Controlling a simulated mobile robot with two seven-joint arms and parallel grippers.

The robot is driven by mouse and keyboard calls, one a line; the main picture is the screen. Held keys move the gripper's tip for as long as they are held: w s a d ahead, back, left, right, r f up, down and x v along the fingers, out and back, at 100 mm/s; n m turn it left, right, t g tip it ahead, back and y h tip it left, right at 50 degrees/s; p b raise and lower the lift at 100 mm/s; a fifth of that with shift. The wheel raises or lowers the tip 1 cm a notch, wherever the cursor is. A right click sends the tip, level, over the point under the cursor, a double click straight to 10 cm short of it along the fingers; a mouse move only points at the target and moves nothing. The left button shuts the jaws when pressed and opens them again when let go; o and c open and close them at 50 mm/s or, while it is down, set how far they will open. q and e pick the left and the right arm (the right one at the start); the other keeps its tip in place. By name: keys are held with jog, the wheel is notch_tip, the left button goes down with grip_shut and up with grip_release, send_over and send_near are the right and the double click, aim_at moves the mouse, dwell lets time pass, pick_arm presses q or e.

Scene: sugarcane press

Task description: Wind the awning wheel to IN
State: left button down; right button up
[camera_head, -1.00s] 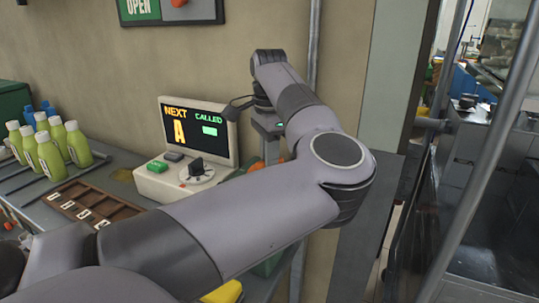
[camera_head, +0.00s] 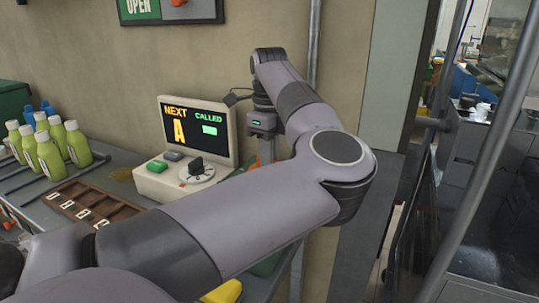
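My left arm reaches across the view from the lower left, bends at the elbow and folds back to the wall. My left gripper (camera_head: 266,150) hangs below the wrist, to the right of the screen console. Its body has a small green light. My arm hides part of it, and I cannot tell whether the fingers are apart or what they touch. An orange-red piece (camera_head: 254,167) shows beside it, mostly hidden; I cannot tell whether it belongs to the awning wheel. No awning wheel is plainly visible. My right gripper is not in view.
A console (camera_head: 187,180) with a screen, green button and dark knob stands on the counter. Green bottles (camera_head: 50,155) and a brown compartment tray (camera_head: 88,207) are to its left. A grey pipe (camera_head: 314,45) runs up the wall. A slanted metal post stands at the right.

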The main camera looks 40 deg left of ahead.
pick_arm(q)
jog(key=m, duration=0.6)
jog(key=shift+r+m+b, duration=0.1)
jog(key=shift+m+b, duration=0.2)
jog(key=m, duration=0.5)
jog(key=shift+m, duration=0.3)
jog(key=c, duration=1.1)
grip_release()
jog(key=shift+b, duration=0.3)
jog(key=shift+c, duration=0.2)
jog(key=shift+r+p, duration=0.35)
jog(key=shift+r, duration=3.2)
